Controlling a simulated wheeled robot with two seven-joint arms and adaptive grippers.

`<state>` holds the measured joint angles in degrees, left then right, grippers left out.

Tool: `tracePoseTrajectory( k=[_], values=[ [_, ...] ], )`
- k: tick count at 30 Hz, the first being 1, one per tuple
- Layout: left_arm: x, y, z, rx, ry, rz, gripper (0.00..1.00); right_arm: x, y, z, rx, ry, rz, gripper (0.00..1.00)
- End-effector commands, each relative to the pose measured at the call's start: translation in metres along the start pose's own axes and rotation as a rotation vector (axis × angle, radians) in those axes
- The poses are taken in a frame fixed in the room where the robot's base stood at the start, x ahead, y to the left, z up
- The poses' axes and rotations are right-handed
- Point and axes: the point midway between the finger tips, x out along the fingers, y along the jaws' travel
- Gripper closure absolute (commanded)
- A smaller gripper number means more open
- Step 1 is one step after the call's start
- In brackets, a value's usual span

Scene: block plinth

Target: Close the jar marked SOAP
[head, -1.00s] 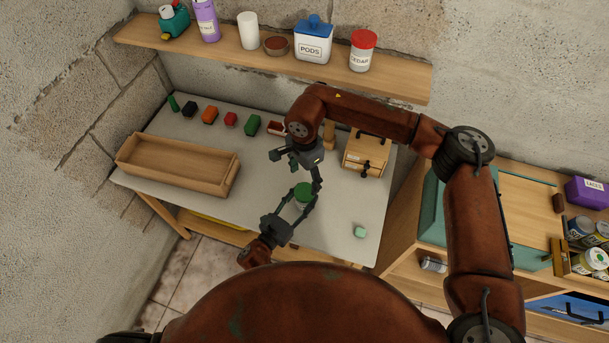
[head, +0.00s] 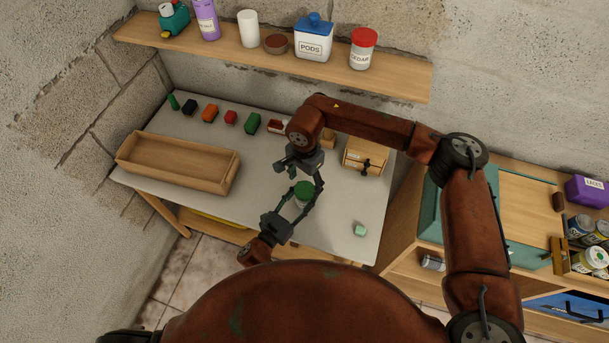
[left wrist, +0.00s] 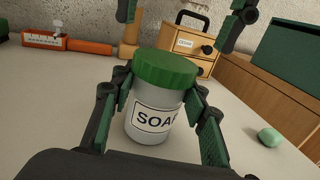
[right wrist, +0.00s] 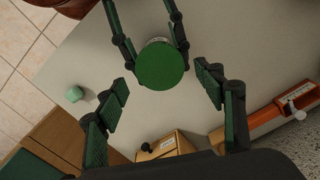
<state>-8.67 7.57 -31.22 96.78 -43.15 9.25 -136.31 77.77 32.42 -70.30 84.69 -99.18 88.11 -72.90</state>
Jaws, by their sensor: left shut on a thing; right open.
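The white jar marked SOAP (left wrist: 153,120) stands upright on the grey table, with its label facing the left wrist camera. A green lid (left wrist: 165,66) sits on top of its mouth; whether it is screwed tight I cannot tell. In the head view the lid (head: 303,188) shows between my two grippers. My left gripper (head: 297,212) is shut on the jar's body, with a finger on each side. My right gripper (right wrist: 165,88) is open above the lid, its fingers apart on either side and not touching it. The lid's round top (right wrist: 160,66) faces the right wrist camera.
A wooden tray (head: 172,168) lies at the table's left. Several small coloured items line the back edge. A small wooden cabinet (head: 364,156) stands at the back right. A pale green block (head: 360,230) lies near the front right. A shelf (head: 200,40) with containers runs above.

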Motion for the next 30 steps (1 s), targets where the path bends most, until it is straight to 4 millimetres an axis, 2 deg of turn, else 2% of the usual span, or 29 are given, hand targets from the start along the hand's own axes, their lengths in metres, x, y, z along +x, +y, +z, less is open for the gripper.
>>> tracePoseTrajectory(
  k=[3,9,19,30],
  values=[
    [0.0,0.0,0.0,0.0,-0.001,0.0,1.0,0.018,0.0,0.001,0.0,-0.002,0.002,0.37],
    [0.0,0.0,0.0,0.0,0.0,0.0,1.0,0.033,0.0,0.001,0.0,-0.002,0.0,0.37],
    [0.0,0.0,0.0,0.0,-0.001,0.0,1.0,0.036,0.0,0.001,-0.001,0.0,0.0,0.37],
    [0.0,0.0,0.0,0.0,-0.001,0.0,1.0,0.035,0.0,0.001,-0.001,0.0,-0.001,0.62]
  ],
)
